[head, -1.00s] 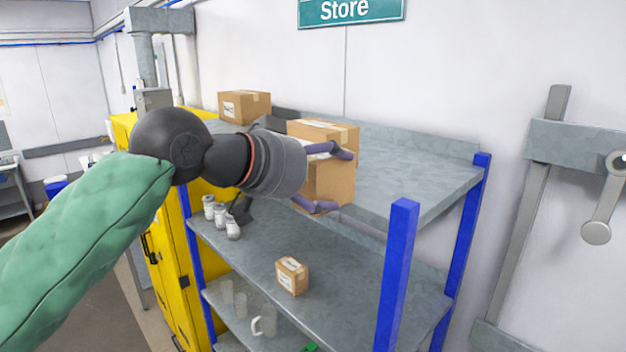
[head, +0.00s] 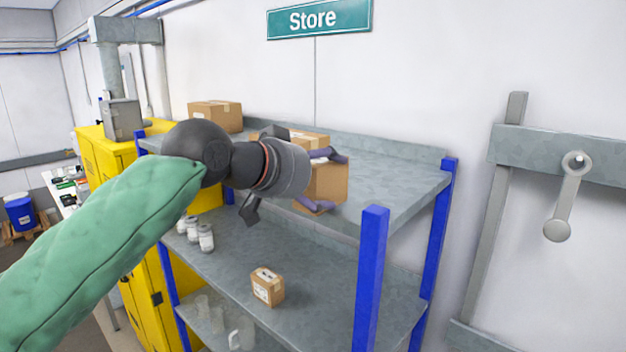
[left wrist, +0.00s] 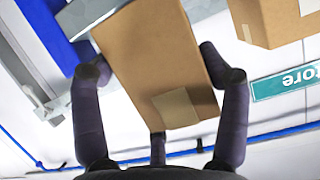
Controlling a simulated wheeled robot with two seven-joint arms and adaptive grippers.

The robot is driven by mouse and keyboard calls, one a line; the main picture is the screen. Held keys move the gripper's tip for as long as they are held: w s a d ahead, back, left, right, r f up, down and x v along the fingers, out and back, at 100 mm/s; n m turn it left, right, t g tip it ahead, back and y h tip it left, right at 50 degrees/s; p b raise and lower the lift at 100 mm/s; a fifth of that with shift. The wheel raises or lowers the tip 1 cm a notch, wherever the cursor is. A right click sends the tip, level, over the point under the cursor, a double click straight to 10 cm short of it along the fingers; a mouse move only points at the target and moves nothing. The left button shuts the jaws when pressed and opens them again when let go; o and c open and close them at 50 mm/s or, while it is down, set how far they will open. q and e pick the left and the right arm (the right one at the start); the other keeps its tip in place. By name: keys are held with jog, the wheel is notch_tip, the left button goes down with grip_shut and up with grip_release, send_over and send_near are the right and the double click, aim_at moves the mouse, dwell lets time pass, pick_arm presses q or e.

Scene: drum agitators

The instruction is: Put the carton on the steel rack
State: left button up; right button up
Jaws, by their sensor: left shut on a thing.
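My left gripper (head: 318,179) is shut on a brown cardboard carton (head: 329,183), with its dark purple fingers on the carton's sides. The carton is in front of the steel rack's top shelf (head: 385,180) and overlaps it in the head view; I cannot tell whether it touches the shelf. In the left wrist view the carton (left wrist: 155,60) fills the middle between the fingers (left wrist: 160,110), with a tape strip on its near face. The steel rack has blue posts (head: 371,275) and grey shelves. My right gripper is not in view.
Another carton (head: 215,115) stands at the top shelf's far left. A small carton (head: 268,286) and white jars (head: 205,237) stand on the middle shelf, with clear glassware below. A yellow cabinet (head: 105,158) stands left of the rack. The top shelf's right part is clear.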

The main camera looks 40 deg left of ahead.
aim_at(319, 163)
pick_arm(q)
jog(key=shift+w+d+p, duration=0.15)
jog(key=shift+w+p, duration=0.25)
jog(key=shift+w, duration=1.4)
jog(key=shift+w+d+p, duration=0.2)
jog(key=shift+w+p, duration=0.7)
jog(key=shift+w, duration=1.85)
jog(key=shift+f+b, duration=0.5)
jog(key=shift+b, duration=0.05)
jog(key=o, duration=1.3)
jog(key=shift+s, duration=0.1)
jog(key=v, duration=1.2)
